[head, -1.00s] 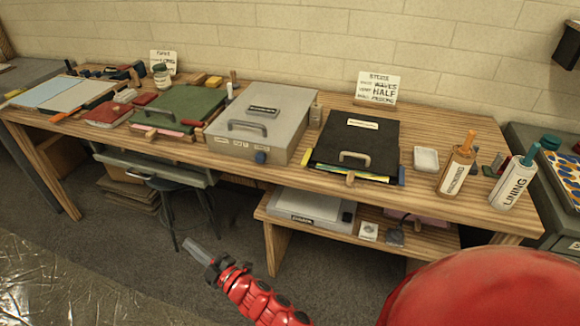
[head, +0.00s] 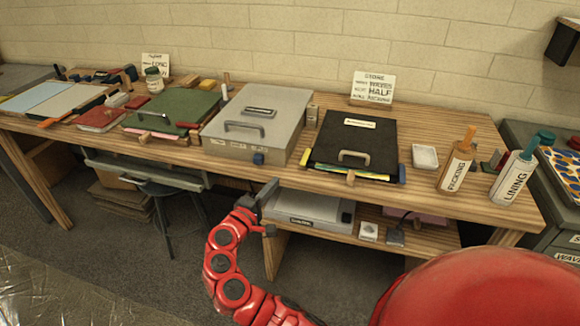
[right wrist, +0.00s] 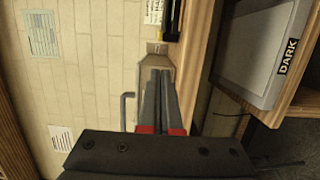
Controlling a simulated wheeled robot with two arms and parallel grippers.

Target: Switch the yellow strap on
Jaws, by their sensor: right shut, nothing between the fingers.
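I cannot make out a thing that is clearly a yellow strap with a switch. A yellow piece (head: 305,155) sticks out at the front left corner of the black case (head: 368,137), with a blue piece at its right corner. A small yellow block (head: 208,84) lies at the back of the table. My right gripper (head: 268,189) is shut and empty, in front of the table's front edge below the grey case (head: 275,109). In the right wrist view its closed fingers (right wrist: 162,73) point along the grey case. My left gripper is out of view.
The wooden table (head: 455,213) holds two bottles at the right and a green case (head: 190,105) at the left. The lower shelf (head: 388,238) bears a grey box (head: 318,208) and small devices. A stool (head: 175,200) stands left of my right arm.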

